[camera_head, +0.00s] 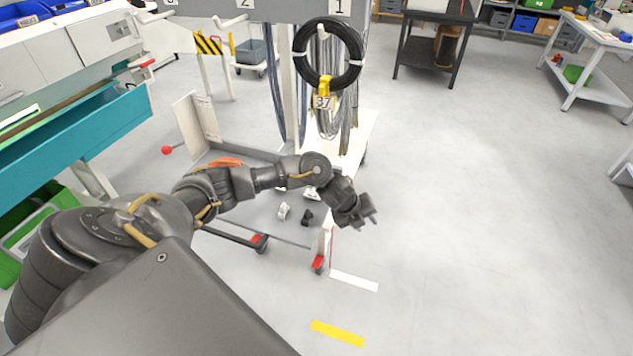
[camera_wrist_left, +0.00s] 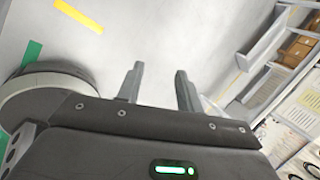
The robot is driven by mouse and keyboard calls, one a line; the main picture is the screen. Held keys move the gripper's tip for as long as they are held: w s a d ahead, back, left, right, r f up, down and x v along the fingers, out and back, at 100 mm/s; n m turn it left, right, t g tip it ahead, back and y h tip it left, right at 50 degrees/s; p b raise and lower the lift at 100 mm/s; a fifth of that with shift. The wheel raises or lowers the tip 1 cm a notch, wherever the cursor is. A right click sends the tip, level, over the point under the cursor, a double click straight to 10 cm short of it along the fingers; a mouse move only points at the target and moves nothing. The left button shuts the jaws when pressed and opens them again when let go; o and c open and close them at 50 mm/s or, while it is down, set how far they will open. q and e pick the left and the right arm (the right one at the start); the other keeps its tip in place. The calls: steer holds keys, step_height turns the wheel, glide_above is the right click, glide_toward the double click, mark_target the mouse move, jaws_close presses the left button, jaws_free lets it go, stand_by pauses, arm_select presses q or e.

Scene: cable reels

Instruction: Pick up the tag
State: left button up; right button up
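A yellow tag with a white plate marked 37 (camera_head: 323,102) hangs at the lower part of a black cable coil (camera_head: 358,55). The coil hangs below the number 1 on a grey rack. My left gripper (camera_head: 371,214) is below and to the right of the tag in the head view, well apart from it. In the left wrist view its two fingers (camera_wrist_left: 158,80) stand apart with nothing between them. The tag cannot be made out in that view. My right gripper is in neither view.
The wheeled rack (camera_head: 270,10) has grey cables hanging beside the coil and a low base. A small white piece (camera_head: 284,210) and a black one (camera_head: 307,216) show near my left forearm. A teal bench (camera_head: 100,135) stands left.

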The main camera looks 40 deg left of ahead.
arm_select(q)
steer(key=s+a+r+m+y, duration=0.1)
steer(key=a+r+m+y, duration=0.2)
steer(key=a+r, duration=0.5)
steer(key=s+a+r+m+y, duration=0.1)
steer(key=a+r+m+y, duration=0.15)
steer(key=a+r, duration=0.55)
steer(key=g+b, duration=0.1)
steer(key=b, duration=0.2)
glide_above(314, 192)
steer(key=shift+m+h, duration=0.25)
steer(key=shift+h, duration=0.1)
step_height(314, 192, down, 7)
steer(key=shift+s+d+f, duration=0.1)
steer(key=shift+s+f, duration=0.05)
steer(key=shift+f, duration=0.25)
steer(key=shift+w+f+b, duration=0.2)
steer(key=shift+f+b, duration=0.15)
steer(key=shift+b, duration=0.05)
steer(key=x, duration=0.4)
steer(key=shift+f, duration=0.2)
jaws_close()
